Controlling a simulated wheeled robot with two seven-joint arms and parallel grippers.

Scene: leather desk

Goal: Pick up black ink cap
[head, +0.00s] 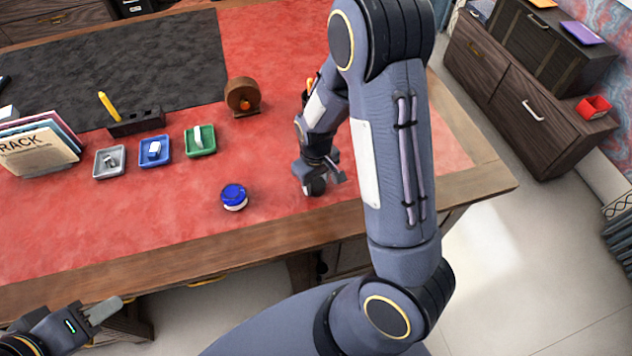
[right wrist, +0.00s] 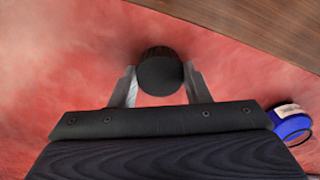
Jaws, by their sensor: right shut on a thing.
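The black ink cap (right wrist: 160,75) shows in the right wrist view as a dark round top between the two fingers of my right gripper (right wrist: 160,88). The fingers are shut on its sides. In the head view my right gripper (head: 317,184) is low over the red desk surface near its right end, and the dark cap is mostly hidden by the fingers there. I cannot tell whether the cap is clear of what is under it. My left gripper (head: 100,310) is at the lower left, in front of the desk edge, away from the cap; its finger gap is not clear.
A blue-capped ink jar (head: 234,197) stands left of my right gripper and also shows in the right wrist view (right wrist: 290,122). Grey (head: 109,162), blue (head: 155,151) and green (head: 200,141) trays lie further left. A brown round holder (head: 242,96) stands behind. The front desk surface is clear.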

